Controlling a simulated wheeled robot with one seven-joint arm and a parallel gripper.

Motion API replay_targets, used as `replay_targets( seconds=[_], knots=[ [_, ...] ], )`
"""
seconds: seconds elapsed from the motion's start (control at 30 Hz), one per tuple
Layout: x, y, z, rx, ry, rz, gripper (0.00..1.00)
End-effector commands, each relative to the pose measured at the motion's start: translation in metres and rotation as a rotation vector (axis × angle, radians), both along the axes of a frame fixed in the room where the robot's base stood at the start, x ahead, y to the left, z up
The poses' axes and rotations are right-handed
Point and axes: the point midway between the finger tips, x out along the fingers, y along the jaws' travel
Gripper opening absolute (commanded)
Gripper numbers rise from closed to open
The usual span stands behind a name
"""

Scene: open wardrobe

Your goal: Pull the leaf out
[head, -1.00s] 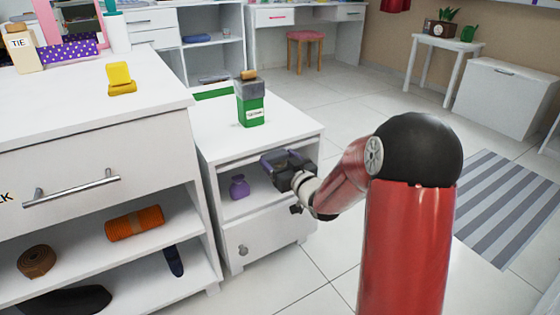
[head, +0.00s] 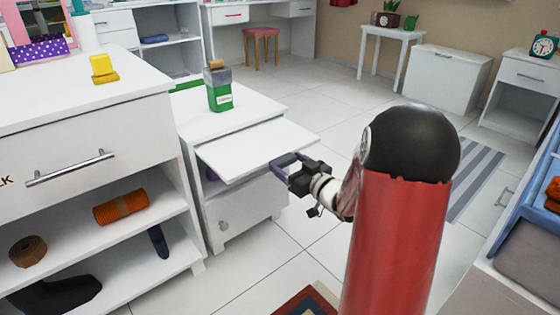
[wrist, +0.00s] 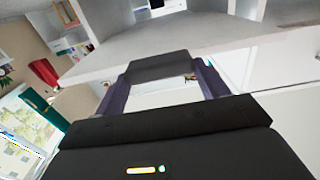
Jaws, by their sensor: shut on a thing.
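The leaf (head: 245,147) is a flat white board. In the head view it sticks out of the small white cabinet (head: 243,207), just under its top, roughly level. In the wrist view a pale board (wrist: 215,42) spans the area beyond the fingers. My gripper (head: 284,163) is at the front edge of the leaf, shut on it. The purple-grey fingers also show in the wrist view (wrist: 160,75). The exact contact at the fingertips is partly hidden by the gripper body. The leaf covers most of the open shelf below it.
A green bottle (head: 219,97) stands on the cabinet top. A lower front with a round knob (head: 224,225) is closed. A white dresser (head: 95,130) stands close on the left. Blue-edged furniture (head: 525,205) is at the right. Tiled floor lies open beyond the cabinet.

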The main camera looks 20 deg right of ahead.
Motion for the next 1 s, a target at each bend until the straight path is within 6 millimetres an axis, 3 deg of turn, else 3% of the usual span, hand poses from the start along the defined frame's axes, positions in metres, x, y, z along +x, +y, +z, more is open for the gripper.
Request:
replay_targets(
  seconds=[0.57, 0.6, 0.73, 1.0],
  knots=[
    [-0.0106, -0.003, -0.001, 0.0, 0.002, 0.001, 0.32],
    [-0.0107, -0.0029, -0.0011, 0.0, 0.002, 0.001, 0.77],
    [-0.01, -0.0028, -0.0008, 0.001, 0.001, 0.001, 0.94],
    [-0.0095, -0.0029, -0.0001, 0.0, 0.0, 0.0, 0.95]
  ],
)
